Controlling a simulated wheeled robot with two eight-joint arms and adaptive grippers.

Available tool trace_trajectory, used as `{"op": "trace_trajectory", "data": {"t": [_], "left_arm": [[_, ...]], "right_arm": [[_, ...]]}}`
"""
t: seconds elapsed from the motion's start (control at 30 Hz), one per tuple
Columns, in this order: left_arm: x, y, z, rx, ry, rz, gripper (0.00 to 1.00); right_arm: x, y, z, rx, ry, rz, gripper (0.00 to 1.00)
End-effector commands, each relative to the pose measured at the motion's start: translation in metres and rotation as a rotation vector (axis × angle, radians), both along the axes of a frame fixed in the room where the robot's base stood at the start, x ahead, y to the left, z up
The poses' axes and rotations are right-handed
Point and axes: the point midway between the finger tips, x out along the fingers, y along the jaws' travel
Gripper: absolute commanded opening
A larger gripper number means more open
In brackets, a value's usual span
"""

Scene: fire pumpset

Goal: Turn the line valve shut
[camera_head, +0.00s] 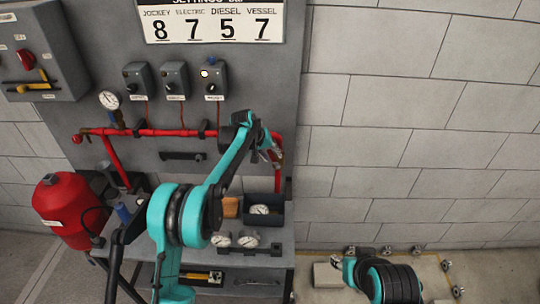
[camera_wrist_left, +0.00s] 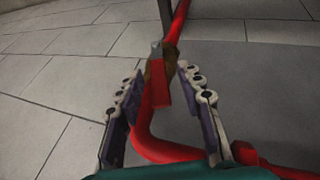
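The line valve's red lever (camera_wrist_left: 159,84) shows in the left wrist view, beside a brownish valve body (camera_wrist_left: 172,62) on a red pipe. The lever lies between the two fingers of my left gripper (camera_wrist_left: 163,76). The fingers are apart, with gaps visible on both sides of the lever. In the head view my left gripper (camera_head: 270,148) is at the right end of the red pipe (camera_head: 155,132), in front of its downward bend. It largely hides the valve there. My right arm shows at the bottom right of the head view, but I cannot make out its gripper.
A pressure gauge (camera_head: 109,100) stands on the pipe's left end. Three grey switch boxes hang above the pipe. A bench (camera_head: 262,261) below holds a dark bin (camera_head: 270,208) and loose gauges. A red tank (camera_head: 68,210) stands left. The block wall at right is bare.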

Motion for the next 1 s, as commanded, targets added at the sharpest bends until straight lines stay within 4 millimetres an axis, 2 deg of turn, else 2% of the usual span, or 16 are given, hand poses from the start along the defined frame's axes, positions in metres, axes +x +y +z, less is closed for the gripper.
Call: {"op": "trace_trajectory", "data": {"t": [0.17, 0.5, 0.7, 1.0], "left_arm": [[-0.003, 0.003, 0.008, 0.000, 0.000, 0.001, 0.37], [-0.030, 0.027, 0.067, -0.001, 0.000, 0.002, 0.37], [-0.042, 0.039, 0.095, 0.000, -0.001, 0.001, 0.37], [-0.047, 0.042, 0.105, -0.001, -0.001, 0.000, 0.37]], "right_arm": [[0.000, -0.003, 0.000, 0.004, 0.000, -0.001, 0.40], [0.000, -0.003, 0.000, 0.004, 0.000, 0.000, 0.40], [0.000, -0.003, 0.000, 0.004, 0.000, 0.000, 0.40], [0.000, -0.003, 0.000, 0.003, 0.000, 0.000, 0.40]]}}
